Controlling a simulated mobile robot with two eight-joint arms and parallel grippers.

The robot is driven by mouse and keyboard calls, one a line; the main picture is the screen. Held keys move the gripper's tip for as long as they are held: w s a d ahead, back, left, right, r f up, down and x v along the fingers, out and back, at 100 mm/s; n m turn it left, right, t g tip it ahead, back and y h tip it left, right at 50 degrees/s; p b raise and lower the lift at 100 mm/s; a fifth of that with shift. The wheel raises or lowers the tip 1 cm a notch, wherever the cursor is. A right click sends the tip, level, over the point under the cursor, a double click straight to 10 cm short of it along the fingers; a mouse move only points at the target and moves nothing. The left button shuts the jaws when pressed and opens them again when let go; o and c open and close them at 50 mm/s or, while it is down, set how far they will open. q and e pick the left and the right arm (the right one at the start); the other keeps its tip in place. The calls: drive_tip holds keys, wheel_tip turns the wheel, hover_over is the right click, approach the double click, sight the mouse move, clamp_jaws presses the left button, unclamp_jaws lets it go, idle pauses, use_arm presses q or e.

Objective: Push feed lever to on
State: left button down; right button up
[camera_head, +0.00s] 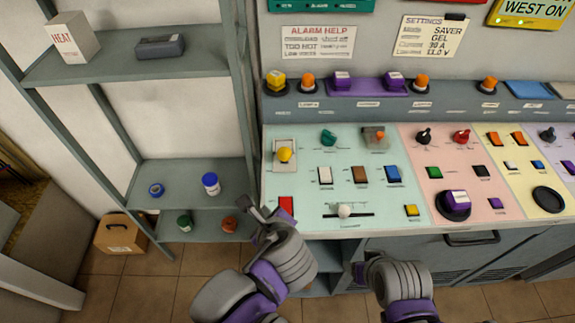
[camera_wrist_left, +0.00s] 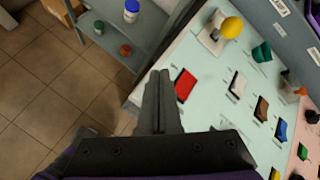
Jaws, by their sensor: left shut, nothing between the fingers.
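A lever with a yellow ball knob (camera_head: 285,154) stands on a pale plate at the upper left of the green panel section; its label is too small to read, so I cannot confirm that it is the feed lever. It also shows at the top of the left wrist view (camera_wrist_left: 231,28). My left gripper (camera_head: 262,212) is shut and empty at the panel's front left corner, below the lever and apart from it. In the left wrist view its closed fingers (camera_wrist_left: 162,78) point just left of the red switch (camera_wrist_left: 186,85). My right gripper's jaws do not show.
White, brown and blue switches (camera_head: 360,174) and a white-knobbed slider (camera_head: 345,211) sit on the green section. Purple and orange items line the ledge (camera_head: 340,105) behind. A grey shelf (camera_head: 180,181) with small jars stands left of the panel.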

sight(284, 157)
use_arm(q)
drive_tip(key=d+r+m+t, duration=0.2)
drive_tip(key=d+r+m, duration=0.1)
drive_tip(key=d+m, duration=0.4)
drive_tip(key=shift+w+d+r+t+h, duration=0.3)
drive_tip(key=shift+w+r+h, duration=0.1)
drive_tip(key=shift+w, duration=0.05)
drive_tip(key=b+x, duration=0.1)
drive_tip(key=x, duration=0.9)
drive_tip(key=shift+w+a+f, duration=0.1)
drive_tip(key=shift+w+a+r, duration=0.1)
drive_tip(key=shift+w+r, duration=0.1)
drive_tip(key=shift+w, duration=0.4)
drive_tip(key=shift+w+a+r, duration=0.15)
drive_tip(key=shift+w+r, duration=0.1)
drive_tip(key=shift+w, duration=0.35)
drive_tip(key=shift+w+a+r, duration=0.1)
drive_tip(key=shift+w, duration=0.55)
